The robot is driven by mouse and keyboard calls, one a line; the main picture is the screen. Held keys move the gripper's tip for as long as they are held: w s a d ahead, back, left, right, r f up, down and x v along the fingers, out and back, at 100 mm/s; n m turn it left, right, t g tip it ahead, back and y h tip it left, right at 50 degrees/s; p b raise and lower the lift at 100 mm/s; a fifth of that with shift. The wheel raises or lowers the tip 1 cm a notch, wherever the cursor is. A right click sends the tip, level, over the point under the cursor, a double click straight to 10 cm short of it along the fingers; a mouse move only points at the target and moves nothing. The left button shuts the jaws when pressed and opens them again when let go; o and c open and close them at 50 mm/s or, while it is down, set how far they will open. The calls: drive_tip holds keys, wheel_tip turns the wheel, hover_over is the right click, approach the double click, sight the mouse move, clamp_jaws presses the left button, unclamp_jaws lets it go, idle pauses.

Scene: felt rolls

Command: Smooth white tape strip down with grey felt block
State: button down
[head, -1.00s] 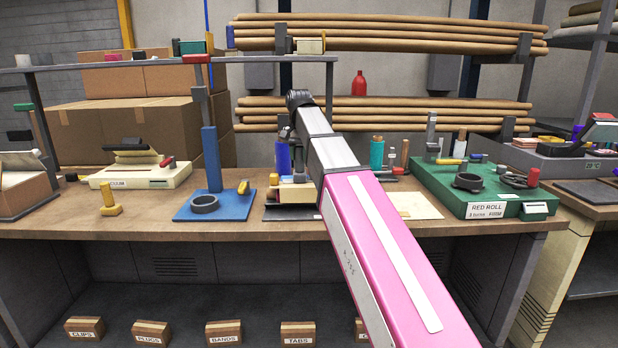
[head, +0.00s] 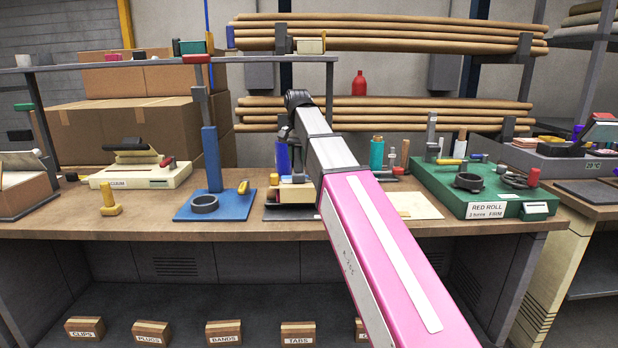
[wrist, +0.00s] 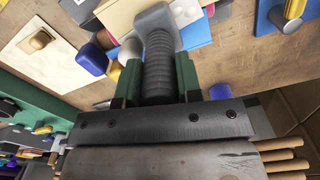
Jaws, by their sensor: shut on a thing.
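My gripper (wrist: 157,85) has its two green fingers closed on the ribbed grey handle of the grey felt block (wrist: 153,20) in the wrist view. The block's grey head lies over a cream piece (wrist: 118,14), at its edge; whether they touch I cannot tell. In the head view that cream piece (head: 294,194) sits on a dark mat just left of my forearm, and the block is too small to make out clearly. I cannot pick out the white tape strip for certain; the block and gripper may cover it.
A blue stand (head: 208,206) with a grey ring is to the left. A green case (head: 480,190) marked RED ROLL is to the right. A cream sheet (head: 415,207) lies between the mat and case. Blue and teal spools stand behind. The bench front is clear.

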drive_tip(key=shift+a, duration=0.3)
drive_tip(key=shift+s+a+r, duration=0.1)
drive_tip(key=shift+s+a, duration=0.05)
drive_tip(key=shift+a, duration=1.15)
drive_tip(key=shift+d, duration=0.1)
drive_tip(key=shift+d, duration=1.65)
drive_tip(key=shift+f, duration=0.2)
drive_tip(key=shift+r, duration=0.15)
drive_tip(key=shift+w+r, duration=0.2)
drive_tip(key=shift+r, duration=2.7)
